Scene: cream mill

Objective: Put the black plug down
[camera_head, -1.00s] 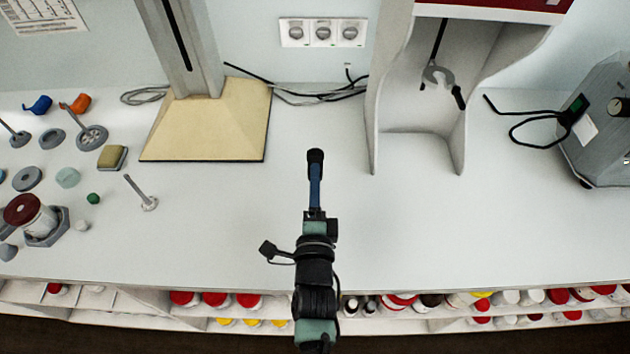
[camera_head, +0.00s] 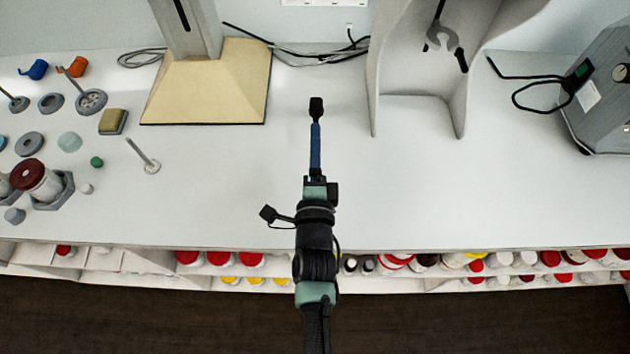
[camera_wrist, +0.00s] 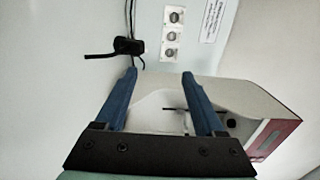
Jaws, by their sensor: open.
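The black plug (camera_head: 316,106) is in the middle of the head view, on or just above the white bench top, straight ahead of my fingertips. In the wrist view the black plug (camera_wrist: 128,46) lies just past the tip of the left finger, with a short black piece sticking out to its left. It is not between the fingers. My gripper (camera_head: 316,124) has blue fingers, seen edge-on in the head view. In the wrist view my gripper (camera_wrist: 159,73) is open, with nothing between the fingertips. Whether the plug rests flat is hard to tell.
A cream stand base (camera_head: 205,90) is to the left and a grey-white housing with an open front (camera_head: 418,110) to the right. Cables (camera_head: 320,62) lie along the wall. Small parts stand at far left, a grey machine (camera_head: 610,105) at far right. The bench between is clear.

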